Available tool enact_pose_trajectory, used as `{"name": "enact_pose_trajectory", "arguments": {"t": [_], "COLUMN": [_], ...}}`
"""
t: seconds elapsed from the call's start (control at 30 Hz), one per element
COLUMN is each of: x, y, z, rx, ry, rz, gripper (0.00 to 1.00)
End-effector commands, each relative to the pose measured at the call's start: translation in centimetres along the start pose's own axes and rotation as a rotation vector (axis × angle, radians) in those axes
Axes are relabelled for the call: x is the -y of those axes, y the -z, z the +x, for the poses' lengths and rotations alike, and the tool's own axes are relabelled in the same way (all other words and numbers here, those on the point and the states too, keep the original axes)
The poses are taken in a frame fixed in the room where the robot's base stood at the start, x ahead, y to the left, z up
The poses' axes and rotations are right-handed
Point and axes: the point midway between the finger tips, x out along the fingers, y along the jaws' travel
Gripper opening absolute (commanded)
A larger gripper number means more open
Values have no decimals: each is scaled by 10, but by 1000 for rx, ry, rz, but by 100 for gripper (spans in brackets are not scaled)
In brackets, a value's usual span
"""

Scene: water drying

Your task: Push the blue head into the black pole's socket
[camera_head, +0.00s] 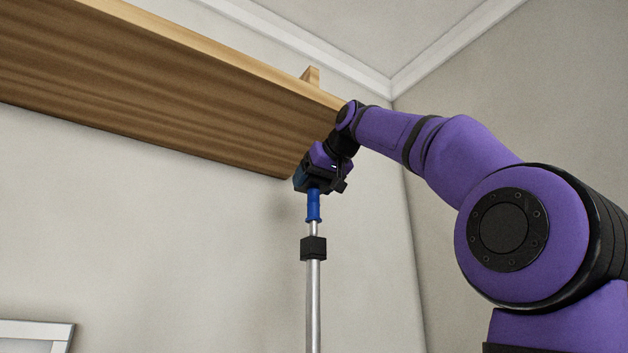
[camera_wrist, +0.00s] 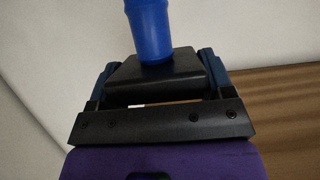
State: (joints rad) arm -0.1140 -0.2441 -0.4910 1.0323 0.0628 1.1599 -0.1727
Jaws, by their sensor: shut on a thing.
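A blue cylindrical head (camera_head: 313,205) hangs straight below my gripper (camera_head: 318,184) in the head view. In the wrist view the blue cylinder (camera_wrist: 149,28) rises from a black block (camera_wrist: 155,68) between my gripper's fingers (camera_wrist: 154,80), which are shut on that block. Below the blue part, a thin silver rod runs down to a black collar (camera_head: 313,248) on a wider upright silver pole (camera_head: 313,300). The blue part's lower end meets the thin rod. I cannot tell how deep the rod sits in it. The pole's bottom is out of view.
A long wooden shelf (camera_head: 160,95) runs along the wall, its right end close above and left of my gripper. The wood also shows at right in the wrist view (camera_wrist: 285,120). A white frame (camera_head: 35,335) is at lower left. Space around the pole is clear.

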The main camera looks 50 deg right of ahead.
Motion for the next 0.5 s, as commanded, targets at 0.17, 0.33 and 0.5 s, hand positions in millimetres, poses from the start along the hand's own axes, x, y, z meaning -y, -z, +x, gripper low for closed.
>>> {"name": "enact_pose_trajectory", "arguments": {"t": [0.17, 0.33, 0.5], "x": [0, 0, 0], "y": [-4, -7, -10], "z": [1, 2, 4], "rx": [0, 0, -1], "ry": [1, 1, 1], "rz": [0, 0, 0], "gripper": [49, 49, 49]}}
